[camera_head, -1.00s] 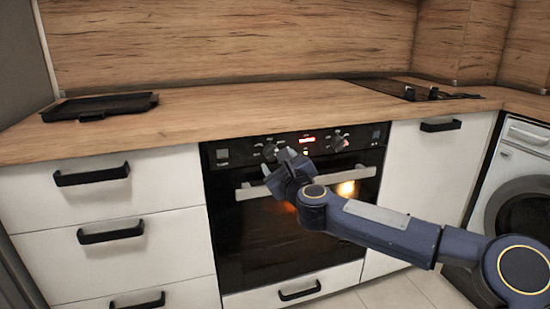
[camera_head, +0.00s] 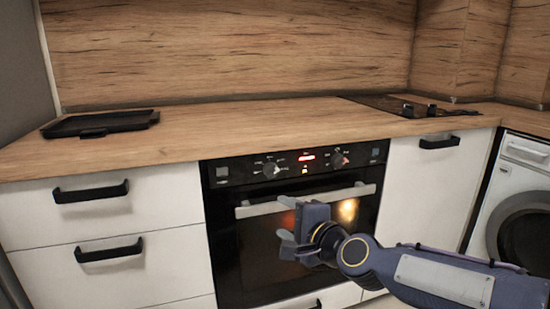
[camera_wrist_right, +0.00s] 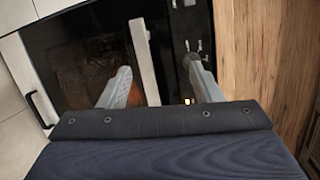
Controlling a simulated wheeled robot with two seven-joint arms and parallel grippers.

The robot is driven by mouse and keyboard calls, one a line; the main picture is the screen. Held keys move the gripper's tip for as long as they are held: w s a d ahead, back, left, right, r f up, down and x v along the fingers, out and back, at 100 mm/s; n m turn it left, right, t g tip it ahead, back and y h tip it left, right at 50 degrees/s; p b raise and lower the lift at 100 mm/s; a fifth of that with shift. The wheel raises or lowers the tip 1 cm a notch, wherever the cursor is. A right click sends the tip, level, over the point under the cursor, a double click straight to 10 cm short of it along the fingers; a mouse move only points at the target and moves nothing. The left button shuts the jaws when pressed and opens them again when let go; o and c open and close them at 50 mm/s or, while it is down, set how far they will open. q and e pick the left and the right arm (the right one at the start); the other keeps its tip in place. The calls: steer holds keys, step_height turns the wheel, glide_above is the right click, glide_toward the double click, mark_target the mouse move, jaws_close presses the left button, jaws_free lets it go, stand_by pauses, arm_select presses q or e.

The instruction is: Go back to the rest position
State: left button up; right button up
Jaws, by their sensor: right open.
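My right gripper (camera_head: 283,218) is in front of the oven door, just below the door handle in the head view. Its fingers are apart and empty. In the right wrist view the two grey fingers of the right gripper (camera_wrist_right: 158,82) point at the oven front with the handle between them in the picture; whether they touch it I cannot tell. The oven (camera_head: 250,250) is black, its door closed, with an orange glow inside and a lit red display. Its light bar handle (camera_head: 262,208) runs across the door top. My left gripper is not in view.
The wooden worktop (camera_head: 240,125) runs above the oven. A black tray (camera_head: 100,123) lies on it at the left, and a dark hob (camera_head: 410,106) is at the right. White drawers (camera_head: 100,235) flank the oven at left. A washing machine (camera_head: 520,205) stands at far right.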

steer(key=s+d+f+n+g+h, duration=0.2)
steer(key=s+d+f+n+g, duration=0.15)
steer(key=s+d+f, duration=0.45)
steer(key=s+d+f+n+g+h, duration=0.1)
steer(key=s+d+f+n+g, duration=0.2)
steer(key=s, duration=0.9)
steer(key=s+d+f+n+g+h, duration=0.1)
steer(key=s+d+f+n+h, duration=0.1)
steer(key=s+d+f+n, duration=0.65)
step_height(320, 180, up, 40)
steer(key=s+a+m+p, duration=0.1)
steer(key=m+p, duration=0.2)
steer(key=p, duration=3.4)
steer(key=shift+s+a, duration=0.35)
steer(key=shift+a, duration=0.05)
